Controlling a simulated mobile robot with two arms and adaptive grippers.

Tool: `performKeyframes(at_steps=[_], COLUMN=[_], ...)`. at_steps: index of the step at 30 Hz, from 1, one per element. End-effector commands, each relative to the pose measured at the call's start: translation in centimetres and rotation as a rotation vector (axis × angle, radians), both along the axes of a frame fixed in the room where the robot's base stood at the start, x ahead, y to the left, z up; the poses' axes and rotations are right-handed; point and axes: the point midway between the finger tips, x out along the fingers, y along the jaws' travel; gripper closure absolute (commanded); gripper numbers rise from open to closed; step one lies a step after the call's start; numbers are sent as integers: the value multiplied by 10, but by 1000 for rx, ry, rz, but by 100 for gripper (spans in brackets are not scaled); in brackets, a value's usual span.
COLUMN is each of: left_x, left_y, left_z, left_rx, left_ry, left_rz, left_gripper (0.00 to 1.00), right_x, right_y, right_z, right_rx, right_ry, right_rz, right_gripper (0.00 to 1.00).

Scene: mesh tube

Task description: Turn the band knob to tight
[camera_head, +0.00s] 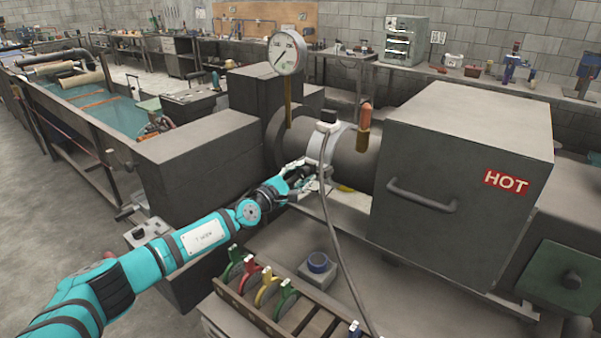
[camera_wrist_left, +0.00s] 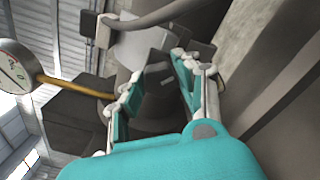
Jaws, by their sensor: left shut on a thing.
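A light grey band (camera_head: 318,143) wraps the dark horizontal cylinder (camera_head: 355,160) in the head view. A grey cable runs down from the block on top of it. My left gripper (camera_head: 309,174) reaches the near side of the band, its fingers at the band's lower edge. In the left wrist view, the fingers of my left gripper (camera_wrist_left: 157,70) stand on both sides of a dark knob (camera_wrist_left: 155,82) and are shut on it. The knob is hidden behind the fingers in the head view, and its setting cannot be read. My right gripper is not in view.
A box marked HOT (camera_head: 455,180) with a handle stands right of the band. A dial gauge (camera_head: 287,53) rises on a brass stem to the left. The cable (camera_head: 335,235) hangs close to my gripper. A rack of coloured rings (camera_head: 268,295) sits below.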

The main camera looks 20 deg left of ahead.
Motion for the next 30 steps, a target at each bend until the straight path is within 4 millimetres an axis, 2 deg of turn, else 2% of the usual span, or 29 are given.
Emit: performKeyframes(at_steps=[30], left_x=[-1], left_y=[-1], left_z=[-4], left_rx=[909], left_ry=[-325], left_rz=[-4], left_gripper=[99], right_x=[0], right_y=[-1], right_z=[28], right_rx=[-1], right_ry=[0], right_rz=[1], right_gripper=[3])
